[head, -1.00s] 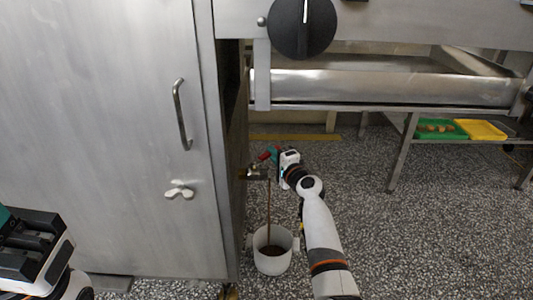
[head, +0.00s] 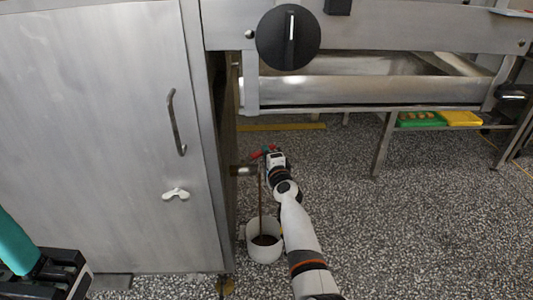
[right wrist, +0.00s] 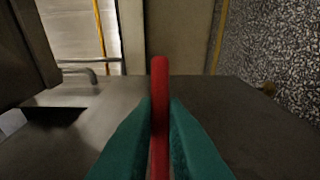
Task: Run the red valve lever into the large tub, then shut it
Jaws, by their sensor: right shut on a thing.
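The red valve lever (head: 256,154) is beside the outlet pipe (head: 243,170) on the cabinet's side. My right gripper (head: 272,153) is shut on the lever; in the right wrist view the red lever (right wrist: 159,85) stands between its two teal fingers (right wrist: 160,125). A thin brown stream (head: 261,200) falls from the outlet into the white tub (head: 263,254) on the floor. Brown liquid (head: 265,240) lies inside the tub. My left gripper (head: 30,262) is at the lower left; only part of it shows, with one teal finger, so its opening cannot be told.
A steel cabinet (head: 100,140) with a handle fills the left. A steel machine tray (head: 350,90) with a black knob (head: 288,37) overhangs above. A table with green (head: 420,119) and yellow (head: 460,118) trays stands at the back right. The speckled floor at right is clear.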

